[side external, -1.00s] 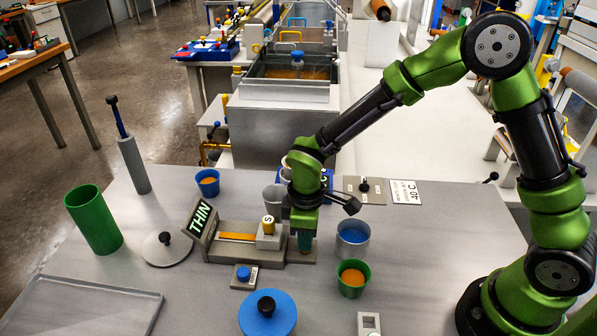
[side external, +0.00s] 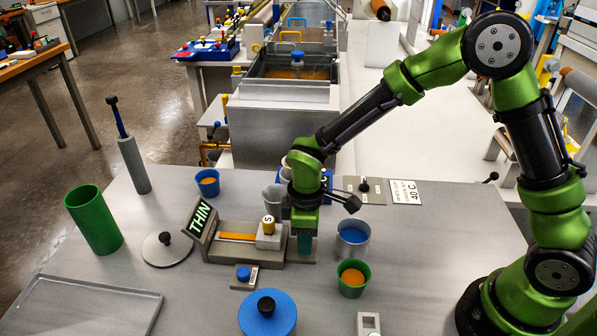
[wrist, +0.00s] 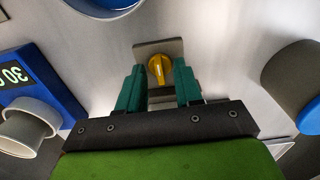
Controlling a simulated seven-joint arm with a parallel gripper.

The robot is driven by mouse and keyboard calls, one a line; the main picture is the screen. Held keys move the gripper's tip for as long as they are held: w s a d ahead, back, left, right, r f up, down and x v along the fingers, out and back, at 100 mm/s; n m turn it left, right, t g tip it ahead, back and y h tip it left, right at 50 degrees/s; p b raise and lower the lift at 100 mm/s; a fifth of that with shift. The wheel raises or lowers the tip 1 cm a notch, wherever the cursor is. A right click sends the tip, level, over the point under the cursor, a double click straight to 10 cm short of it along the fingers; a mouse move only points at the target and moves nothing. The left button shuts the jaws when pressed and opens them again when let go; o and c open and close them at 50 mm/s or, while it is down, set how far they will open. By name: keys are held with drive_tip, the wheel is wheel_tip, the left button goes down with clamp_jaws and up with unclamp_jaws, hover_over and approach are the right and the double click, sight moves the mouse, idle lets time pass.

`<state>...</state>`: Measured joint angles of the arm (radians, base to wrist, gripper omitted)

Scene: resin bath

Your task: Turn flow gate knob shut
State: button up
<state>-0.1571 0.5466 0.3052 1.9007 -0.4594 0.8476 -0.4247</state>
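The yellow knob (wrist: 158,70) is in the wrist view, on a small grey plate (wrist: 150,46). It shows between the fingertips of my gripper (wrist: 158,82), with a finger on each side. The teal fingers look apart, with a gap to the knob; I cannot tell whether they touch it. In the side view my gripper (side external: 304,245) points down just right of the grey unit (side external: 245,253) with the THIN sign (side external: 200,218). The knob is hidden there by the fingers.
A blue-lined pot (side external: 353,240) and a green cup (side external: 352,279) stand close on the right. A blue lid (side external: 267,314) is in front. A grey cup (side external: 273,198) stands just behind my gripper. The front-left tray (side external: 85,300) is empty.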

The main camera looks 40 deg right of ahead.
wheel_tip(320, 180, up, 17)
idle(0.5)
drive_tip(key=s+d+r+m+t+y, duration=0.1)
drive_tip(key=s+d+r+m+t, duration=0.1)
drive_tip(key=s+d+m, duration=0.4)
drive_tip(key=s+d+r+m+t+y, duration=0.1)
drive_tip(key=s+d+r+m+t, duration=0.2)
drive_tip(key=s+d+m+t, duration=0.2)
drive_tip(key=shift+s+d+m, duration=0.85)
drive_tip(key=shift+s+m, duration=0.25)
drive_tip(key=shift+s, duration=0.15)
